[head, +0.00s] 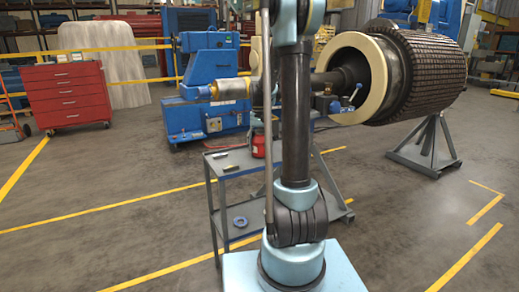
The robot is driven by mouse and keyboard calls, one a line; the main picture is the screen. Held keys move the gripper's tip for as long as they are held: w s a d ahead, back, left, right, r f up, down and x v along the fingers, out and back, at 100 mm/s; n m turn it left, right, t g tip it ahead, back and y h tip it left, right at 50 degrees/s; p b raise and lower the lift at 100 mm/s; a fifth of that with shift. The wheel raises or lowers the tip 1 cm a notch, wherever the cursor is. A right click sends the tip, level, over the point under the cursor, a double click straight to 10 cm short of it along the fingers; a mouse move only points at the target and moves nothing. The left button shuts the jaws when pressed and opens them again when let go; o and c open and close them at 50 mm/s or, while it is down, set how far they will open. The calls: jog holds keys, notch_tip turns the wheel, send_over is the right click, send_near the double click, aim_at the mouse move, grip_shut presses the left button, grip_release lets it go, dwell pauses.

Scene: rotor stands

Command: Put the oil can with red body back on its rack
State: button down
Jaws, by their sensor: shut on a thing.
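A small red object (258,146), probably the red-bodied oil can, shows at the back right of the grey cart's top shelf (236,166). My arm covers its right side, so I cannot tell whether it stands on the shelf or is held above it. My arm rises through the middle of the view and leaves it at the top. My gripper cannot be made out. No rack for the can is clearly recognisable.
Small items (230,168) lie on the cart's top and a blue ring (240,222) on its lower shelf. Behind are a blue machine (205,100), a large rotor (425,75) on a stand (425,150) and a red tool cabinet (67,97). Floor at front left is clear.

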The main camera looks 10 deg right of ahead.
jog(key=shift+f, duration=0.5)
jog(key=shift+c, duration=1.8)
grip_release()
jog(key=shift+r, duration=0.1)
